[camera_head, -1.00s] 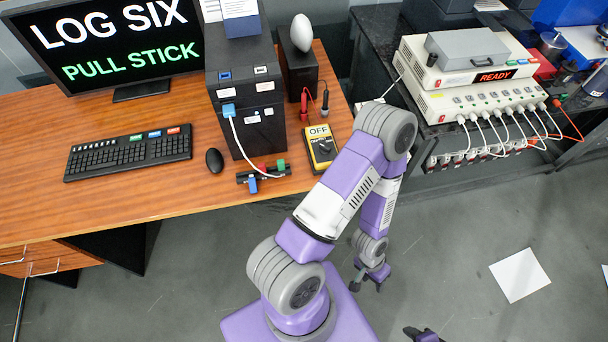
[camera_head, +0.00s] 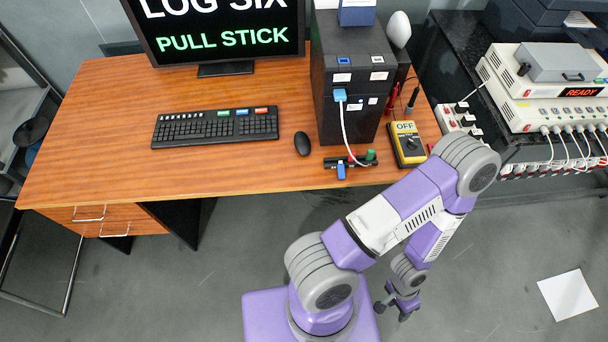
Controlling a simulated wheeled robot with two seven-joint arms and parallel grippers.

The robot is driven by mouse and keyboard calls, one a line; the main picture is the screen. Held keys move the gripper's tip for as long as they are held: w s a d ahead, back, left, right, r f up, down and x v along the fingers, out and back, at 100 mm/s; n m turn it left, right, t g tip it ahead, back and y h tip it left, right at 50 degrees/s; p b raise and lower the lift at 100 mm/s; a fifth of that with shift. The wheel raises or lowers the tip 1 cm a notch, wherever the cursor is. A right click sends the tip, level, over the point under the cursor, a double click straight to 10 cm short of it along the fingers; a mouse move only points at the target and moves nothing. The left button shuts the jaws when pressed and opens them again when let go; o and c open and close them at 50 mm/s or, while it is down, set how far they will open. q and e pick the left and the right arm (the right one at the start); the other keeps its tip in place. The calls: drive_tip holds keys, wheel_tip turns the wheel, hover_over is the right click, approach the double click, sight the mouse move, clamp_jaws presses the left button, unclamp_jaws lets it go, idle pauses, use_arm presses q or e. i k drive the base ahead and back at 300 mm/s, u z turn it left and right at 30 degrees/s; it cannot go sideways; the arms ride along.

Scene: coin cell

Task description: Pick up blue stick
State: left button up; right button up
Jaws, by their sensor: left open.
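A small blue stick (camera_head: 341,171) juts from the front of a black hub (camera_head: 331,163) near the front edge of the wooden desk. A green stick (camera_head: 371,155) and a small red piece show on the same hub. A white cable (camera_head: 345,128) runs from the hub to a blue plug (camera_head: 340,95) on the black computer tower (camera_head: 358,70). My left gripper (camera_head: 393,311) hangs below and right of the hub, off the desk over the floor. It is open and apart from the stick, with nothing seen between its fingers. My right gripper is out of view.
A keyboard (camera_head: 214,127), mouse (camera_head: 302,144) and monitor (camera_head: 225,35) reading "PULL STICK" share the desk. A yellow meter (camera_head: 407,144) stands right of the hub, close to my arm. A side bench at right holds a white instrument (camera_head: 560,110) with cables. The desk's left front is clear.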

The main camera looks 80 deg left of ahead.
sight(341, 170)
drive_tip(key=z, duration=0.05)
drive_tip(key=k, duration=0.65)
drive_tip(key=u, duration=2.2)
